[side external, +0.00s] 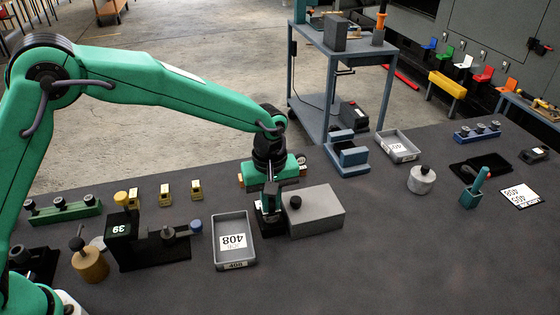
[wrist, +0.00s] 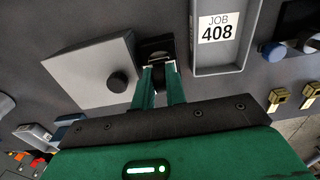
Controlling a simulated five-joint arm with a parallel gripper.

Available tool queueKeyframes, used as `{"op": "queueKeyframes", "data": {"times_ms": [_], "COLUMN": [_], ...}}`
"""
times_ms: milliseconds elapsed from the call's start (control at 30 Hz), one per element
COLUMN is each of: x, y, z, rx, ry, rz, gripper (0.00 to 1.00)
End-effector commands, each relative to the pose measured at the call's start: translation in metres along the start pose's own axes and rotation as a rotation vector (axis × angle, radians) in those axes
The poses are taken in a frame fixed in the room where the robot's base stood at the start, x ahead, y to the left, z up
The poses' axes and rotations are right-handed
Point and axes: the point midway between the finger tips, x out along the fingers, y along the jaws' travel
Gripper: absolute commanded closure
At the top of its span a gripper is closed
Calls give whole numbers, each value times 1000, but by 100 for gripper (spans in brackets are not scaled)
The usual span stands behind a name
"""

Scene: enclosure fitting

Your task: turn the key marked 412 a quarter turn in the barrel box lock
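A grey box (side external: 317,211) with a black round knob (side external: 295,202) on its top stands on the dark bench in the side view. In the wrist view the box (wrist: 88,68) lies left of the fingers, with its knob (wrist: 118,82) facing me. My gripper (side external: 270,208) points down close against the box's left side. In the wrist view my gripper (wrist: 158,72) has its fingers somewhat apart, at a small black fitting (wrist: 155,48) beside the box. A dark piece shows between the fingers; whether they clamp it is unclear. No 412 mark is readable, and I cannot pick out the key.
A grey tray (side external: 234,259) marked 408 stands just left of my gripper in the side view, and right of the fingers in the wrist view (wrist: 220,71). A black block (side external: 123,236) marked 39 stands further left. Bench front right is clear.

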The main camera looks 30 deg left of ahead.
Motion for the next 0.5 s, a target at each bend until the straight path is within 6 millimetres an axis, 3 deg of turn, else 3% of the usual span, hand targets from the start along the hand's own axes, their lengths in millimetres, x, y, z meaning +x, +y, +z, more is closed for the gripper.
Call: {"op": "queueKeyframes", "data": {"times_ms": [267, 500], "x": [0, 0], "y": [0, -1], "z": [0, 0], "rx": [15, 151], "ry": [0, 0], "rz": [0, 0], "gripper": [100, 100]}}
